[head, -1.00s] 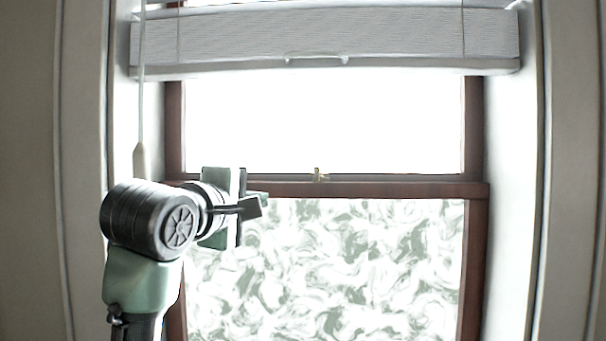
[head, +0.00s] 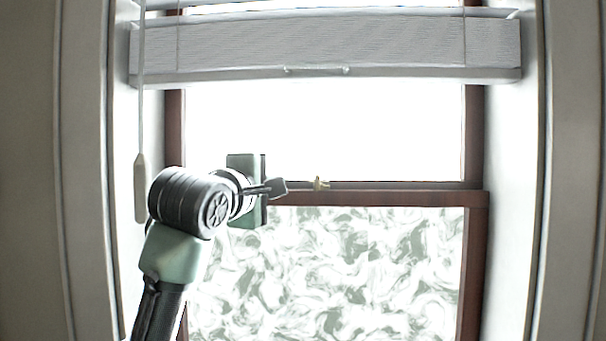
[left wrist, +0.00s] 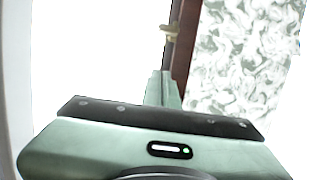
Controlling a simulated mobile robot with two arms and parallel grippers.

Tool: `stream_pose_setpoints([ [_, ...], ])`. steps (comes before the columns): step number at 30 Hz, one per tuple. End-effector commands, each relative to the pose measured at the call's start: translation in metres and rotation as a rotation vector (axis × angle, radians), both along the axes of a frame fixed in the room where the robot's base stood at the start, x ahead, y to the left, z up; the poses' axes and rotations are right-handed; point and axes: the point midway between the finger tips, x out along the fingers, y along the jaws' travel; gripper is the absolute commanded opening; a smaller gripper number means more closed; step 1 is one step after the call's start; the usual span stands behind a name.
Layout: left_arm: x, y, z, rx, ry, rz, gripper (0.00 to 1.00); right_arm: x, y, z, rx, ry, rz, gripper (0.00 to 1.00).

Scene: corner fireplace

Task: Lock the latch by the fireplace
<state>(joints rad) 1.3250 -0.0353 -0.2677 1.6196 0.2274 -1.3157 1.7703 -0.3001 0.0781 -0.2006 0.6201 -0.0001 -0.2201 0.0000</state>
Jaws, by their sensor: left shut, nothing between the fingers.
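A small brass latch (head: 320,184) sits on the middle rail of the window, near its centre. In the left wrist view the latch (left wrist: 169,31) shows pale yellow beyond the fingertips, on the edge of the dark rail. My left gripper (head: 279,187) is at rail height, just left of the latch, with its fingers pointing toward it. The left gripper (left wrist: 164,78) is shut and empty, and a small gap shows between it and the latch. My right gripper is in neither view.
The window's brown middle rail (head: 400,198) runs across above a patterned lower pane (head: 370,265). A blind (head: 330,45) hangs above, and its cord pull (head: 140,185) hangs at the left, close to my arm. The space right of the latch is clear.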

Motion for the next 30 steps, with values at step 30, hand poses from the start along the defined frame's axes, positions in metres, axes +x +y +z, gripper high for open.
stream_pose_setpoints([
  [30, 0.032, -0.052, 0.0, 0.0, -0.001, -0.005, 0.0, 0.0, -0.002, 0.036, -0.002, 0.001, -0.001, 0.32],
])
